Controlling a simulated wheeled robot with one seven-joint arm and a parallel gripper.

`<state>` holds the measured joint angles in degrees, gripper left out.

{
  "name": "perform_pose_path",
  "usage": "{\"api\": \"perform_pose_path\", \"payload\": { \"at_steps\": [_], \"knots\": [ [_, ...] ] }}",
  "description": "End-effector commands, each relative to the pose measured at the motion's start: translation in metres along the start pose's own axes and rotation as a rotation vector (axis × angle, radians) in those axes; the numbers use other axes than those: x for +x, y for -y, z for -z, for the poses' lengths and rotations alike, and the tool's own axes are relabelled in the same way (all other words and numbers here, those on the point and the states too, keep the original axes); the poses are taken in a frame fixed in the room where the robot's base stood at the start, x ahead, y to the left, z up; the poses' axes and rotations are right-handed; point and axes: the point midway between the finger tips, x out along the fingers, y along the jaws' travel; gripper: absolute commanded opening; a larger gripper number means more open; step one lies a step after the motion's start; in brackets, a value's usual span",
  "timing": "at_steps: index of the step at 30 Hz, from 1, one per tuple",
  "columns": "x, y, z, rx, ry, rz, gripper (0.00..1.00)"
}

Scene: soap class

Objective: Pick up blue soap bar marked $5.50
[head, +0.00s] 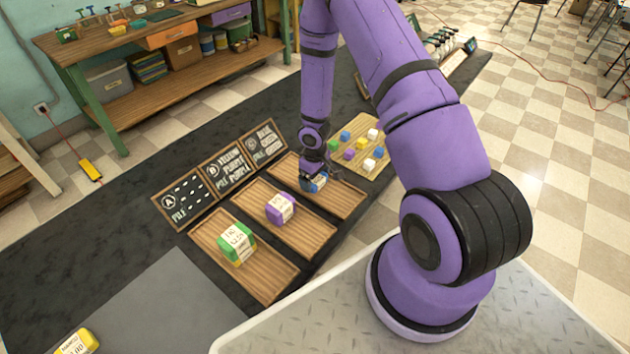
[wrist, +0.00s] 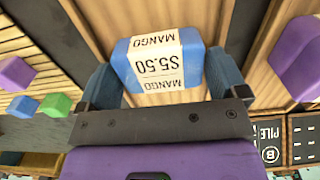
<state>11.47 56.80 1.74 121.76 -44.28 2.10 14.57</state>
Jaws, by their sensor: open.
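The blue soap bar (wrist: 158,62) has a white wrap label reading MANGO and $5.50. It lies on a wooden tray (wrist: 125,18), and in the head view the blue bar (head: 319,182) shows on the rightmost tray (head: 342,199), partly hidden by my gripper. My gripper (wrist: 160,85) is open, with one blue-grey finger at each side of the bar's near end. The gripper also shows in the head view (head: 312,178), pointing down at the tray. I cannot tell whether the fingers touch the bar.
A purple bar (head: 280,208) lies on the middle tray and a green bar (head: 237,242) on the left tray. Chalkboard signs (head: 221,170) stand behind the trays. A board (head: 375,141) with several small coloured blocks is beyond. A yellow bar (head: 77,343) is at the lower left.

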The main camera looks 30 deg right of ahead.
Motion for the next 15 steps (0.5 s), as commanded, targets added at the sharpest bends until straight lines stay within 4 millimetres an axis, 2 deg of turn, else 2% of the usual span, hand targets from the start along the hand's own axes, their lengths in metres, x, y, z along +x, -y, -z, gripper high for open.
{"api": "perform_pose_path", "payload": {
  "at_steps": [3, 11, 15],
  "knots": [
    [0.0080, -0.0001, 0.0001, -0.001, 0.000, 0.000, 0.92],
    [0.0090, -0.0004, 0.0002, -0.001, -0.001, 0.000, 0.92],
    [0.0089, -0.0004, 0.0002, -0.001, -0.001, 0.000, 0.59]
  ]
}}
